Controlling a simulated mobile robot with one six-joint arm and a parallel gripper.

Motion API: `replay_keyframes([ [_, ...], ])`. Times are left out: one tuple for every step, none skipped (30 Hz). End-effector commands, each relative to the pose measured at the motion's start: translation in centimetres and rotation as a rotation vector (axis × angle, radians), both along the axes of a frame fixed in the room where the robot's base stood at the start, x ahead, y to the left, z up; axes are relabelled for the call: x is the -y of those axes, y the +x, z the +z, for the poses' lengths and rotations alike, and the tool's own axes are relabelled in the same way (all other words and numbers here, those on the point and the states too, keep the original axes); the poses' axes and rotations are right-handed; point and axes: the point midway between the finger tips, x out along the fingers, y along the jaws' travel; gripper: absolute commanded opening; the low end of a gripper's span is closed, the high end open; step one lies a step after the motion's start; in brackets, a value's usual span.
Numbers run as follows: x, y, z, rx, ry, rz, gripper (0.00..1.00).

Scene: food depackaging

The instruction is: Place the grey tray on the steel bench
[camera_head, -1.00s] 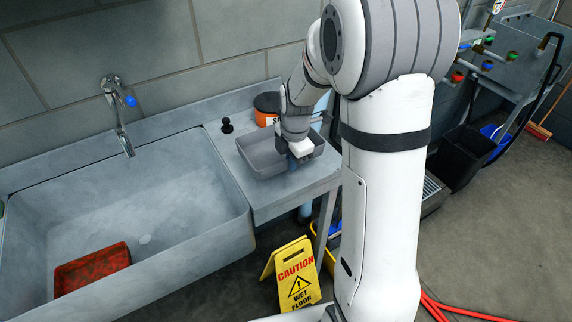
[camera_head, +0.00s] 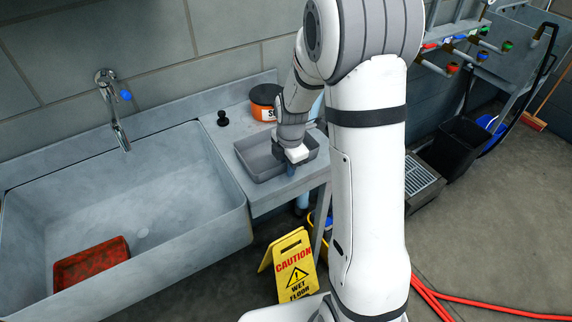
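The grey tray (camera_head: 258,172) is a shallow open box, seen over the grey steel bench surface (camera_head: 262,205) to the right of the sink. It looks roughly level and empty where I can see inside. My gripper (camera_head: 291,167) points down at the tray's near right wall, with its fingers at the rim. It appears shut on that wall, though the fingertips are small and partly hidden. I cannot tell whether the tray's underside touches the bench or is slightly above it.
A deep sink (camera_head: 150,190) holding a red tray (camera_head: 90,262) adjoins on the left. A black knob (camera_head: 222,118) and an orange tub (camera_head: 263,104) stand behind the grey tray. A yellow wet-floor sign (camera_head: 292,265) stands on the floor in front. Red hose (camera_head: 470,311) lies at right.

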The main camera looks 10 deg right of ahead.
Motion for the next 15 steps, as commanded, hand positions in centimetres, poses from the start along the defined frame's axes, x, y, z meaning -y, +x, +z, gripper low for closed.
replay_keyframes([
  [0.0, 0.0, 0.0, 0.000, 0.000, 0.000, 0.24],
  [0.0, 0.0, 0.0, 0.000, 0.000, 0.000, 0.24],
  [0.0, 0.0, 0.0, 0.000, 0.000, 0.000, 0.24],
  [0.0, 0.0, 0.0, 0.000, 0.000, 0.000, 0.24],
  [0.0, 0.0, 0.0, 0.000, 0.000, 0.001, 0.24],
  [0.0, 0.0, 0.0, 0.000, 0.000, 0.001, 0.24],
  [0.0, 0.0, 0.1, 0.000, 0.000, 0.001, 0.24],
  [0.0, 0.0, 0.1, 0.000, 0.000, 0.001, 0.24],
  [0.0, 0.0, 0.3, 0.000, 0.000, 0.001, 0.24],
  [0.0, 0.0, 0.5, 0.000, 0.000, 0.001, 0.24],
  [0.0, 0.0, 0.6, 0.002, 0.001, 0.001, 0.24],
  [0.0, 0.0, 1.0, 0.004, 0.000, 0.001, 0.24],
  [0.0, 0.0, 1.5, 0.003, 0.000, 0.001, 0.24],
  [0.0, 0.0, 2.0, 0.005, 0.000, 0.001, 0.24],
  [0.0, -0.1, 2.8, 0.005, 0.000, 0.001, 0.24],
])
